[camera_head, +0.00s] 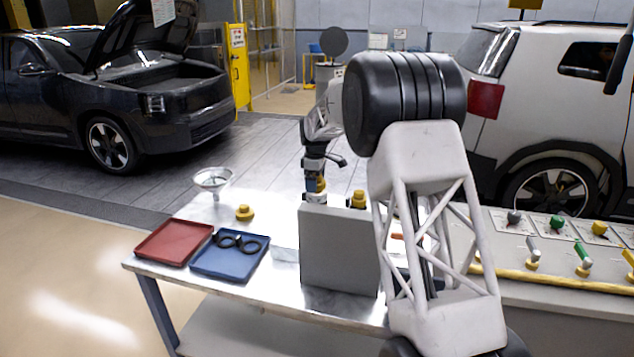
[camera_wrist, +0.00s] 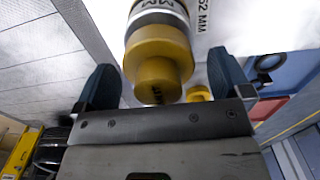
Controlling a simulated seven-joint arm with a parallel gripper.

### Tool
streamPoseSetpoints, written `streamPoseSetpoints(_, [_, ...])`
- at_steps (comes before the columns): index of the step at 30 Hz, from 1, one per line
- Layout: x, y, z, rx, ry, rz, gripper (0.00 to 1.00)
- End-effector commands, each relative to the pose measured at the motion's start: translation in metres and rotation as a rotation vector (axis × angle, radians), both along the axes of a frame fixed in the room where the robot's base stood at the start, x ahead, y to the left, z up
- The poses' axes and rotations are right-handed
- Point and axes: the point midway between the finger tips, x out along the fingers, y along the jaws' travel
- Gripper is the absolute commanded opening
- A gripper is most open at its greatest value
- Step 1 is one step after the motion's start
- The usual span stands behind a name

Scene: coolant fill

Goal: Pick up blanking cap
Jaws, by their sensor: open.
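A yellow cap-like piece (camera_wrist: 158,66) with a grey band marked "MM" sits between the spread blue fingertips of my gripper (camera_wrist: 164,68) in the wrist view. A gap shows on both sides of it, so my gripper is open around it. In the head view my gripper (camera_head: 316,188) is low over the table behind a grey panel, with a little yellow showing at its fingers. Another yellow piece (camera_head: 358,199) stands to its right, partly hidden by the panel. A yellow cap (camera_head: 245,213) lies to the left. I cannot tell which is the blanking cap.
The upright grey panel (camera_head: 338,252) stands in front of my gripper. A red tray (camera_head: 174,258) and a blue tray (camera_head: 208,272) holding black rings (camera_head: 250,246) lie at the left. A funnel (camera_head: 213,180) stands behind them. Connectors (camera_head: 583,258) line the right bench.

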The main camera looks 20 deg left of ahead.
Motion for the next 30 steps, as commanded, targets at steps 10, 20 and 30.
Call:
streamPoseSetpoints(10, [0.0001,0.0000,0.0003,0.000,0.000,0.000,0.96])
streamPoseSetpoints(20, [0.0001,0.0001,0.0004,0.000,0.000,0.000,0.67])
streamPoseSetpoints(30, [0.0001,0.0001,0.0005,0.000,0.000,0.000,0.44])
